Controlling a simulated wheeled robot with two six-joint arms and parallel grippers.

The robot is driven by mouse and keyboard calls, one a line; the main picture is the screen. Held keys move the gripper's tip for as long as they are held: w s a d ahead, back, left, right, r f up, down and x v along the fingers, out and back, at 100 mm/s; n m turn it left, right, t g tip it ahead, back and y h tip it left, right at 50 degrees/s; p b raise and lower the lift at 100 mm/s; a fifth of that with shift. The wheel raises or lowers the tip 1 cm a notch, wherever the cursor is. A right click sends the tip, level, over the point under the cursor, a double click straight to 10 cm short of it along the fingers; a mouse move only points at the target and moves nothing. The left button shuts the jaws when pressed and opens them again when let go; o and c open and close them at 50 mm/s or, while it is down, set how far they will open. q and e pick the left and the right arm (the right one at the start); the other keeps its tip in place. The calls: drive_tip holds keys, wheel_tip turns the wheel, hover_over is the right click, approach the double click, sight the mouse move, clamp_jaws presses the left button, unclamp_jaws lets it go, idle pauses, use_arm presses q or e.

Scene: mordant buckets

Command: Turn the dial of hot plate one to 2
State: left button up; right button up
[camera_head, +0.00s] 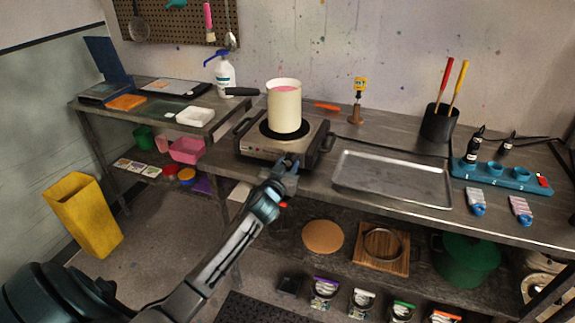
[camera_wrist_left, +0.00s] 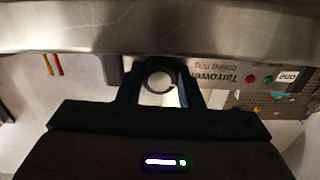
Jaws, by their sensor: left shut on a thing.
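Hot plate one (camera_head: 262,153) stands on the steel bench with a cream pot (camera_head: 284,108) of pink liquid on its black ring. My left gripper (camera_head: 288,162) is at the right part of its front face. In the left wrist view, where the lettering is upside down, the hot plate's front panel (camera_wrist_left: 215,78) carries a label reading "one" and red and green lights. My left gripper (camera_wrist_left: 158,88) is shut on the round dial (camera_wrist_left: 158,77), one finger on each side. The dial's number and pointer cannot be read. My right gripper is out of view.
A steel tray (camera_head: 392,198) lies right of the hot plate. A blue holder (camera_head: 500,177) with bottles and cups stands farther right. A shelf with a green pot (camera_head: 466,258) is below the bench.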

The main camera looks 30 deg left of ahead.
use_arm(q)
drive_tip(key=m+p, duration=0.1)
drive_tip(key=m, duration=0.5)
drive_tip(key=shift+p, duration=0.4)
drive_tip(key=m+p, duration=0.1)
drive_tip(key=m, duration=0.3)
drive_tip(key=shift+m, duration=0.6)
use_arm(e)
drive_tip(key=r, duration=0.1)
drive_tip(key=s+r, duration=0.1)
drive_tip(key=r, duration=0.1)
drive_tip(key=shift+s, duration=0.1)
use_arm(q)
drive_tip(key=shift+p, duration=0.3)
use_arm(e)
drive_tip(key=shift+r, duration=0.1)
use_arm(q)
drive_tip(key=o, duration=1)
